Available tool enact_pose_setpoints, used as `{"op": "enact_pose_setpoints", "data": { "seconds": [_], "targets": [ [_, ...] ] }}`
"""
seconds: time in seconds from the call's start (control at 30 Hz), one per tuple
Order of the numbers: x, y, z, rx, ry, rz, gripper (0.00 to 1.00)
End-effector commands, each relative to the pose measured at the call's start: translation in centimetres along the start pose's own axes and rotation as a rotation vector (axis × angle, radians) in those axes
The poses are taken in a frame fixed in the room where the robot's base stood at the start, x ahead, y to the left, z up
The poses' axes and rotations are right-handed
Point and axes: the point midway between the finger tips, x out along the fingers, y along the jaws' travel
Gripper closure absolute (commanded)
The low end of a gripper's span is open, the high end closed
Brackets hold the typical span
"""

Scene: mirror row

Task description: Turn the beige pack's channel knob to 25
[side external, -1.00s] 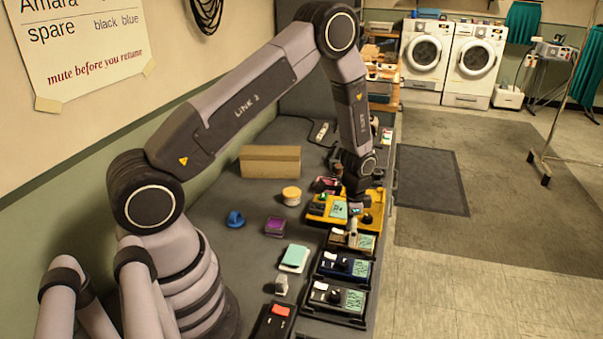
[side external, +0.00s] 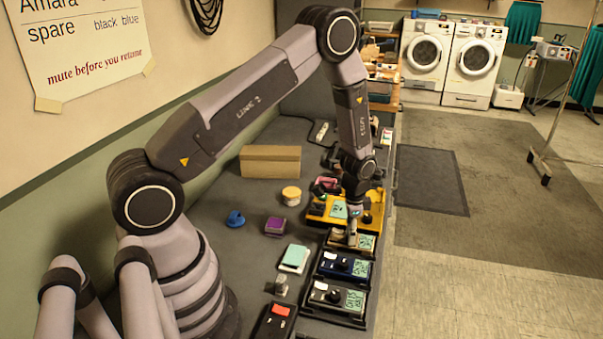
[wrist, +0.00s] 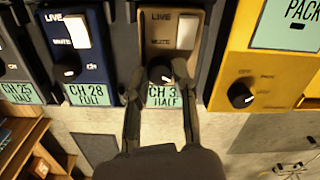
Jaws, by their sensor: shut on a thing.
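The beige pack (wrist: 183,15) is in the middle of the wrist view. It has a white switch (wrist: 189,30) marked LIVE and MUTE, a dark channel knob (wrist: 160,74) and a green display (wrist: 163,95). The display reads CH 3 and HALF, and a finger covers any further digit. My gripper (wrist: 161,78) is shut on the knob, one finger on each side. In the side external view my gripper (side external: 353,232) reaches down onto the beige pack (side external: 367,242), and its knob is mostly hidden there.
A blue pack (wrist: 57,45) showing CH 28 FULL stands left of the beige one; further left is a pack whose display (wrist: 17,93) reads CH 25 HALF. A yellow pack (wrist: 225,85) with its own knob (wrist: 241,92) stands close on the right.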

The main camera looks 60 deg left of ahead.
Motion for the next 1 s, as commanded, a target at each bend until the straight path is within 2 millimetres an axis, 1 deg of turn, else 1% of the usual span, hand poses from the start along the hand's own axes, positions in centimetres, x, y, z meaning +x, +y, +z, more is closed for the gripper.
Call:
{"op": "enact_pose_setpoints", "data": {
  "seconds": [0.2, 0.3, 0.57, 0.6, 0.8, 1.0],
  "targets": [
    [-0.02, -0.01, -0.01, -0.192, 0.0, 0.0, 1.0],
    [-0.02, -0.01, -0.01, -0.241, 0.0, 0.0, 1.0],
    [-0.02, -0.01, -0.02, -0.25, 0.001, 0.0, 1.0],
    [-0.02, -0.01, -0.02, -0.25, 0.001, 0.0, 0.74],
    [-0.02, -0.01, -0.01, -0.249, 0.0, 0.0, 0.49],
    [-0.01, -0.01, -0.01, -0.248, 0.0, 0.0, 0.49]
  ]
}}
